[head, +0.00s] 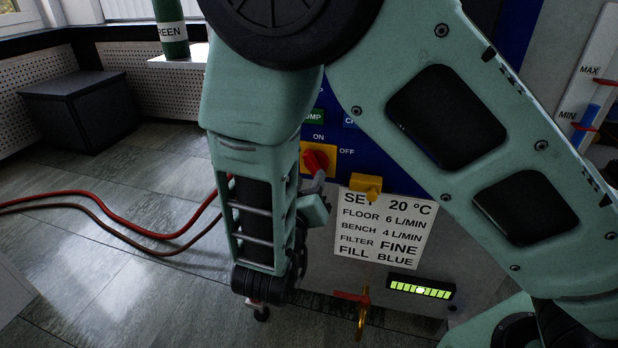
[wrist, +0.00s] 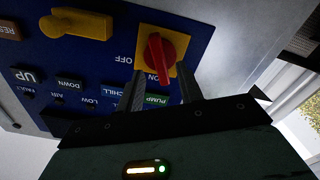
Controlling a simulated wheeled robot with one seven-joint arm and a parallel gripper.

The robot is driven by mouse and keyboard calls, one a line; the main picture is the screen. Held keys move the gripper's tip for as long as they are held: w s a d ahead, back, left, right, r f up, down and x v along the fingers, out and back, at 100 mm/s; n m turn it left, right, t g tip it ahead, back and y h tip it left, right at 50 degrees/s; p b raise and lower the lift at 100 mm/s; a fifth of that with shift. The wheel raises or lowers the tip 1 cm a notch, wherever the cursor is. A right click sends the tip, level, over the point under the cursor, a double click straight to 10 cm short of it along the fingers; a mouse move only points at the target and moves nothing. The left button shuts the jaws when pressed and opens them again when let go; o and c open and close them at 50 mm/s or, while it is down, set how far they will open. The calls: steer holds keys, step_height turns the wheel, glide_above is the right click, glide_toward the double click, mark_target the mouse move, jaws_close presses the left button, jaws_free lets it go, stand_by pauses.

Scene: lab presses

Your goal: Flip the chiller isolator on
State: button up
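The isolator switch, a red rotary handle on a yellow plate, is on the blue panel in the head view (head: 317,160), partly covered by my arm. It also shows in the wrist view (wrist: 158,58), where the picture is turned over. The handle's long side lies roughly along the line to the ON label, with OFF to one side. My gripper (wrist: 160,92) is open, its two dark fingers apart and pointing at the panel just on the ON side of the handle. I cannot tell whether a finger touches the handle.
A yellow lever (head: 366,187) sits beside the switch, above a printed settings sign (head: 382,228). A small brass valve with a red handle (head: 357,305) and a lit green display (head: 420,289) are lower down. Red hoses (head: 120,225) cross the floor at left.

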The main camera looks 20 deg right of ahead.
mark_target(313, 171)
steer(key=shift+b+x, duration=0.3)
steer(key=shift+x, duration=1.4)
jaws_close()
steer(key=m, duration=0.5)
jaws_free()
